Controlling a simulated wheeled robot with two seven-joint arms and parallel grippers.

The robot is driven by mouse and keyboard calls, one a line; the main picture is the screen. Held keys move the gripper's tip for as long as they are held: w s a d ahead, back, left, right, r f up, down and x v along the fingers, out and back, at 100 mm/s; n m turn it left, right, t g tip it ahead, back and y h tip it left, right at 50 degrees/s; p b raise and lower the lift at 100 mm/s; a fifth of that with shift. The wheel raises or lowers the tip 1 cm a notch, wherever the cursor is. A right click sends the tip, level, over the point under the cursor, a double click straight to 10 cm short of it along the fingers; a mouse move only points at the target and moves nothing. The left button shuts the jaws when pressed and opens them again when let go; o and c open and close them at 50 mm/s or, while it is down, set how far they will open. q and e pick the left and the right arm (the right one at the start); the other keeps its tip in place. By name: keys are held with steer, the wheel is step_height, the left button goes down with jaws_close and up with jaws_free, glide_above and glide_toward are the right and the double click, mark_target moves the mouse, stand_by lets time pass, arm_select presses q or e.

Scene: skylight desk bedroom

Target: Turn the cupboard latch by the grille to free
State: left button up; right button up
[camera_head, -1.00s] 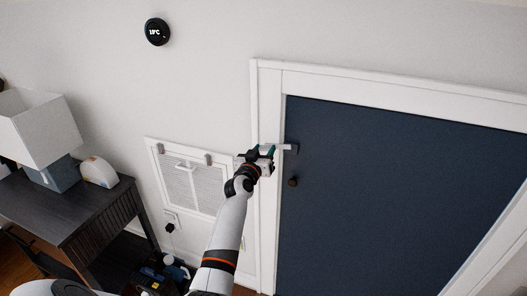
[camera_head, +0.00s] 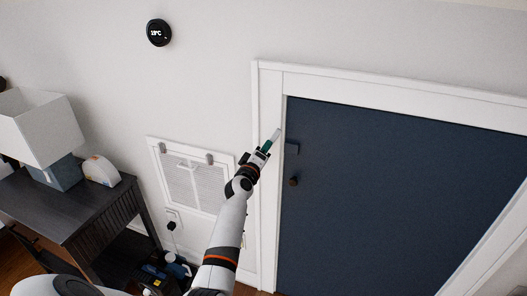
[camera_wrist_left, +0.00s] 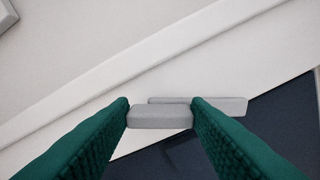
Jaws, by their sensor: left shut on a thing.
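The cupboard latch is a pale grey bar (camera_head: 276,135) on the white frame by the upper left corner of the dark blue door (camera_head: 390,200). It slants up and to the right, on the frame. A dark catch (camera_head: 293,147) on the door stands below and right of the bar's end, apart from it. My left gripper (camera_head: 266,147) is shut on the latch, with its hand rolled to the same slant. In the left wrist view, a grey grip piece (camera_wrist_left: 160,117) sits between the green fingers, with the paler bar (camera_wrist_left: 222,105) behind it. My right gripper is out of view.
A white wall grille (camera_head: 190,187) with small clips is left of my arm. A round dark knob (camera_head: 293,181) is on the door below the catch. A dark desk (camera_head: 85,215) with a lamp (camera_head: 38,125) stands at the left. A round thermostat (camera_head: 159,32) hangs above.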

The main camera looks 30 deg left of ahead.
arm_select(q)
steer(key=n, duration=0.5)
steer(key=shift+f+p, duration=0.2)
steer(key=shift+p, duration=0.1)
stand_by(0.5)
steer(key=o, duration=1.4)
steer(key=shift+s, duration=0.1)
steer(key=v, duration=1.2)
steer(key=shift+b, duration=0.3)
steer(key=shift+a, duration=0.1)
